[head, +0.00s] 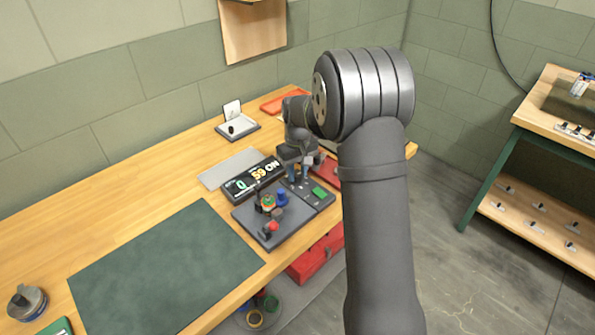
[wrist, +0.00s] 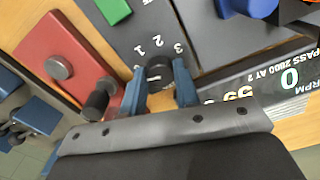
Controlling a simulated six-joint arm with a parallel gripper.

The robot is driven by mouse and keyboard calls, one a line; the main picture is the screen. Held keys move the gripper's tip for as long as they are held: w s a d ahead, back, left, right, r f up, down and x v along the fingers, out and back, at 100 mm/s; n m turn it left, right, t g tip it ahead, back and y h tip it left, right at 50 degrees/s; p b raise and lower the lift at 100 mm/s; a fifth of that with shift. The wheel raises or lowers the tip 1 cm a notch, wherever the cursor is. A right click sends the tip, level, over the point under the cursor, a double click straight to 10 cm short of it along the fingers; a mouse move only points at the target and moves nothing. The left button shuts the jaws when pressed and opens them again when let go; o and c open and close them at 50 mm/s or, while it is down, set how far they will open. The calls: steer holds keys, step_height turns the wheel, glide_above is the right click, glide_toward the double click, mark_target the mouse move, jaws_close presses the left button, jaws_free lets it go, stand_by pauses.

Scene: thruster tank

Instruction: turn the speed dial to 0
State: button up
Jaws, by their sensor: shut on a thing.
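The speed dial (wrist: 159,68) is a dark round knob on a grey control box (wrist: 140,20), with the numbers 1, 2 and 3 printed around it in the wrist view. My gripper (wrist: 159,84) has its blue fingers shut on the dial, one on each side. The fingers hide part of the dial, and I cannot tell which number it points at. In the head view my gripper (head: 303,174) is low over the control box (head: 314,197), and the dial is hidden there.
A green button (head: 319,191) sits on the same box. The grey plate (head: 250,222) to its left carries a blue knob (head: 281,196) and a red-tipped part (head: 272,227). A red plate (wrist: 72,62) with dark knobs lies close by. The dark green mat (head: 165,270) is clear.

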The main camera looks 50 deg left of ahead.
mark_target(298, 174)
steer(key=o, duration=1)
steer(key=shift+c, duration=0.2)
step_height(298, 174, up, 18)
steer(key=shift+f, duration=0.25)
steer(key=shift+f, duration=0.1)
step_height(298, 174, down, 17)
steer(key=shift+f, duration=0.2)
stand_by(0.3)
steer(key=shift+r, duration=0.15)
